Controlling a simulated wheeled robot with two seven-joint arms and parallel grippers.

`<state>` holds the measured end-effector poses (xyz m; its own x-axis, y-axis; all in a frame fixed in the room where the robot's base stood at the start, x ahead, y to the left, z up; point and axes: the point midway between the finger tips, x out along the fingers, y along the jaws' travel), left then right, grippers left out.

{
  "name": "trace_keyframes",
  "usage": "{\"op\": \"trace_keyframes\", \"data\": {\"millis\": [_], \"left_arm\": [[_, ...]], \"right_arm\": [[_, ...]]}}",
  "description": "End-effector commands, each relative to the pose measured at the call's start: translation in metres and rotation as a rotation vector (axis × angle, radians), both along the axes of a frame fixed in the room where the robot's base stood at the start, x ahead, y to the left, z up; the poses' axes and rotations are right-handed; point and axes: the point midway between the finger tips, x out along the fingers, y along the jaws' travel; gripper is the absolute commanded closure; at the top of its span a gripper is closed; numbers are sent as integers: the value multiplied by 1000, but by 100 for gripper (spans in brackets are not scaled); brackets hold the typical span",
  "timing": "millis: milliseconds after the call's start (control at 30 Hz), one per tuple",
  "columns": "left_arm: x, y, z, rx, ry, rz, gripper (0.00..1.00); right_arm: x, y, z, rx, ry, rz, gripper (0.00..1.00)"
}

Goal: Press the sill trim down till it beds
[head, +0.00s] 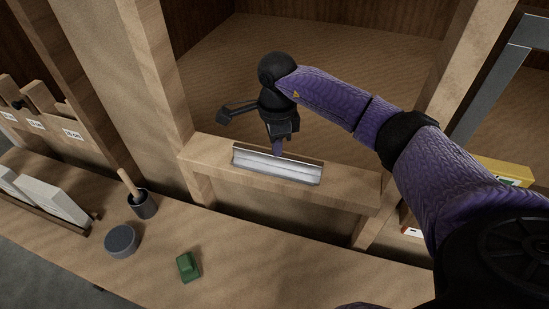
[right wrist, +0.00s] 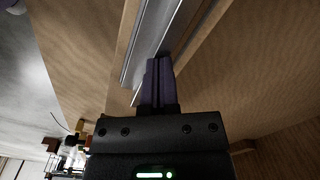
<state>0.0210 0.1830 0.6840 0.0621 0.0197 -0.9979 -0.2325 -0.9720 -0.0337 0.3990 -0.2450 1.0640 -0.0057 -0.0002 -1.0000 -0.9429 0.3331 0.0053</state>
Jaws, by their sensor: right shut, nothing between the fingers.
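The sill trim (head: 272,168) is a silvery metal strip lying lengthwise along the wooden sill (head: 352,187), between two upright posts. In the right wrist view the trim (right wrist: 160,38) runs up and away from the fingers along a wooden edge. My right gripper (head: 277,152) is shut and empty, pointing down at the trim's back edge near its middle. In the right wrist view its closed fingers (right wrist: 158,72) overlap the trim. I cannot tell whether they touch it or whether the trim sits flush. My left gripper is out of view.
On the bench below stand a dark cup (head: 143,204) with a wooden handle in it, a round grey tin (head: 121,241) and a green block (head: 188,267). White slabs (head: 52,200) stand at left. A yellow item (head: 505,171) lies at right behind my arm.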

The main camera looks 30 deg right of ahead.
Motion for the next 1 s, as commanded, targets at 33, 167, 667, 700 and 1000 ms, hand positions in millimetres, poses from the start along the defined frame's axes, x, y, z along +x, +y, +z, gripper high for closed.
{"op": "trace_keyframes", "data": {"millis": [33, 167, 667, 700, 1000], "left_arm": [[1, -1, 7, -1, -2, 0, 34], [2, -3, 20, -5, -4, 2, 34], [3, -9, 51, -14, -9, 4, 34], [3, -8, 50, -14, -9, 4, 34], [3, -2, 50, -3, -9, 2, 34]], "right_arm": [[0, 0, 9, 0, -2, 0, 100], [1, 0, 26, 1, -4, -1, 100], [1, 0, 67, 1, -4, -1, 100], [1, 0, 67, 1, -4, -1, 100], [1, 0, 66, 1, -4, -1, 100]]}}
